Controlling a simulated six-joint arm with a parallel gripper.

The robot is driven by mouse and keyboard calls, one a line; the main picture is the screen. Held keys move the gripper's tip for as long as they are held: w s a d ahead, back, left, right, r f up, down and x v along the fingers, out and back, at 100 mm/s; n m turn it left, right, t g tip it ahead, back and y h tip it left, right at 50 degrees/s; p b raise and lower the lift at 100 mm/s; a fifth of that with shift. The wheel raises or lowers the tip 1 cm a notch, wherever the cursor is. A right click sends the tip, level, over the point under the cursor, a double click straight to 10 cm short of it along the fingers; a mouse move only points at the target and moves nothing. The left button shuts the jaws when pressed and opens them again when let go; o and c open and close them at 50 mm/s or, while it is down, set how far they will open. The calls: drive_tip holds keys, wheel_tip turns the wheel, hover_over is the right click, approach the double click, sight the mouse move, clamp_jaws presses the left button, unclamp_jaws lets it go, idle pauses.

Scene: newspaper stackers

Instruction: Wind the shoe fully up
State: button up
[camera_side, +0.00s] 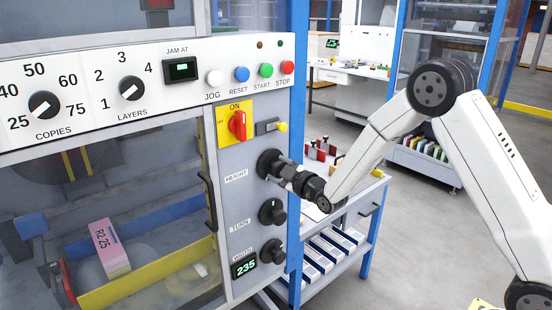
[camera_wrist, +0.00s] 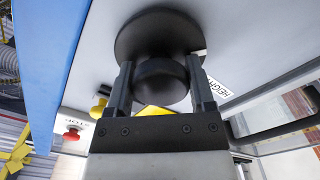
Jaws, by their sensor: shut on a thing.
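The black HEIGHT knob (camera_side: 268,163) is the top one of three round knobs on the grey side panel. My gripper (camera_side: 287,174) is at this knob, with its wrist reaching in from the right. In the wrist view the gripper (camera_wrist: 160,85) has one finger on each side of the knob's round grip (camera_wrist: 161,78), shut on it. The HEIGHT label shows beside it. I cannot pick out the shoe in either view. Behind the clear door a bundle (camera_side: 110,248) marked R2 25 stands tilted beside a yellow rail (camera_side: 150,274).
Below are the TURN knob (camera_side: 271,211) and WIDTH knob (camera_side: 272,252), with a display (camera_side: 244,265) reading 235. Above is a red switch (camera_side: 238,125) on a yellow plate. A blue post (camera_side: 298,90) borders the panel. A bench (camera_side: 340,245) stands behind my wrist.

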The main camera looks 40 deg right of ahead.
drive_tip(key=n, duration=0.5)
drive_tip(key=shift+r+n, duration=0.1)
drive_tip(key=shift+n, duration=0.2)
drive_tip(key=n, duration=0.5)
idle(0.4)
drive_tip(key=o, duration=1.2)
drive_tip(key=shift+s, duration=0.1)
drive_tip(key=shift+s, duration=3.75)
